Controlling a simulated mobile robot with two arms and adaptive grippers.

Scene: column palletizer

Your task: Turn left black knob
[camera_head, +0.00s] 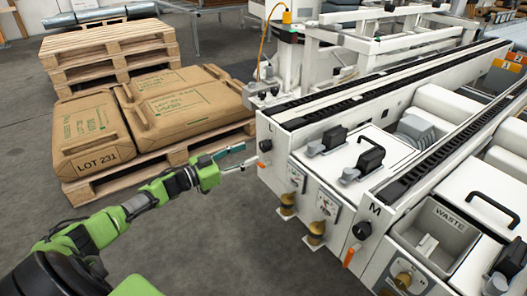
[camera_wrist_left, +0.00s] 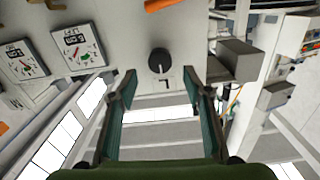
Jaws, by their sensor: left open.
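The left black knob (camera_head: 265,145) sits on the white machine's end panel, near the letter L. It also shows in the left wrist view (camera_wrist_left: 159,61), round with a pale pointer mark. My left gripper (camera_head: 248,155) is open and empty, just left of the knob. In the left wrist view its two green-padded fingers (camera_wrist_left: 159,76) stand on either side of the knob, which lies beyond and between the tips. No contact is visible. A second black knob (camera_head: 362,230) is beside the letter M. My right gripper is not in view.
An orange handle (camera_head: 263,164) is just below the left knob. Gauge plates (camera_head: 327,205) and brass fittings (camera_head: 287,203) are on the same panel. Brown sacks (camera_head: 180,100) lie on a pallet (camera_head: 105,187) at left. Grey floor is clear in front.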

